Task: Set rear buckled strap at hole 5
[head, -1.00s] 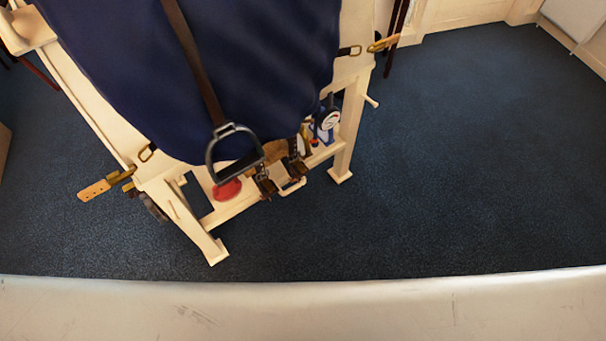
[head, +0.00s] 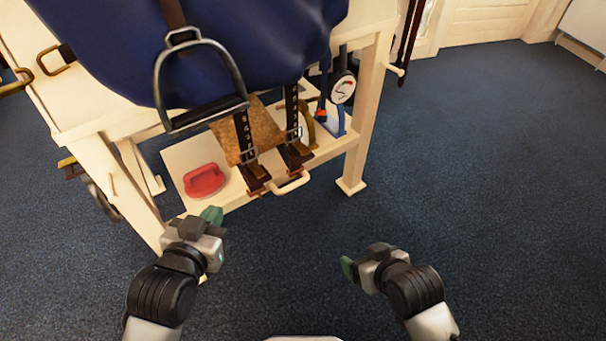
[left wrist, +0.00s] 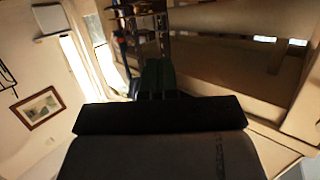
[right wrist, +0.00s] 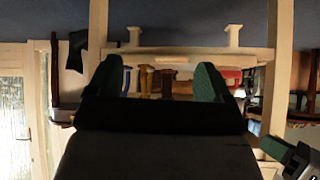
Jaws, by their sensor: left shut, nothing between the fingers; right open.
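Two dark numbered straps with buckles hang below the blue saddle panel (head: 110,50), in front of a tan pad (head: 265,130). One buckled strap (head: 242,135) is on the left, the other (head: 291,105) on the right. I cannot tell which is the rear one, nor which holes their buckles sit at. My left gripper (head: 212,215) is shut and empty, below and left of the straps. Its closed green fingers also show in the left wrist view (left wrist: 155,76). My right gripper (head: 347,268) is open and empty, below and right of them. Its spread fingers show in the right wrist view (right wrist: 160,82).
A metal stirrup (head: 200,80) hangs left of the straps. A red object (head: 204,181) lies on the cream stand's shelf. A pale handle (head: 288,187) projects below the straps, and a dial gauge (head: 343,87) stands to their right. The dark carpet (head: 480,180) is clear at right.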

